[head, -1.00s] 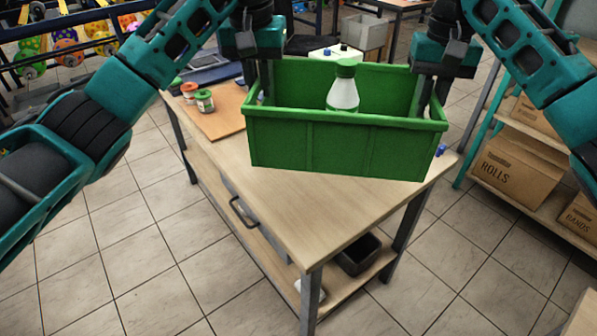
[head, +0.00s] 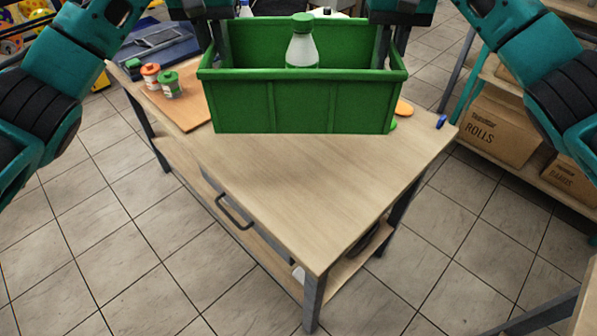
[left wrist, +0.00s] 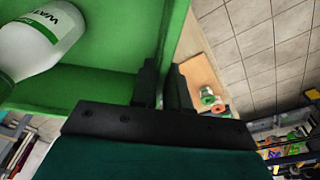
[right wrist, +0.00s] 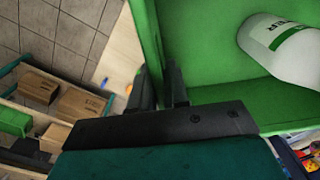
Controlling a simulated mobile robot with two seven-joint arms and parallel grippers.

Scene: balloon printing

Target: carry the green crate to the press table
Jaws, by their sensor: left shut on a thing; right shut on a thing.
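The green crate (head: 303,105) is held level between my two grippers, over the wooden table (head: 290,195). A white bottle with a green cap (head: 302,45) stands inside it and also shows in the left wrist view (left wrist: 38,42) and right wrist view (right wrist: 285,48). My left gripper (head: 217,45) is shut on the crate's left end wall; its fingers straddle the wall in the left wrist view (left wrist: 163,88). My right gripper (head: 392,45) is shut on the right end wall, also seen in the right wrist view (right wrist: 160,88). Whether the crate's bottom touches the table is hard to tell.
An orange-lidded jar (head: 150,75) and a green-lidded jar (head: 170,84) stand on a brown board at the table's left. A blue item (head: 441,121) lies near the right edge. Shelves with cardboard boxes (head: 497,124) stand at right. The table's front part is clear.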

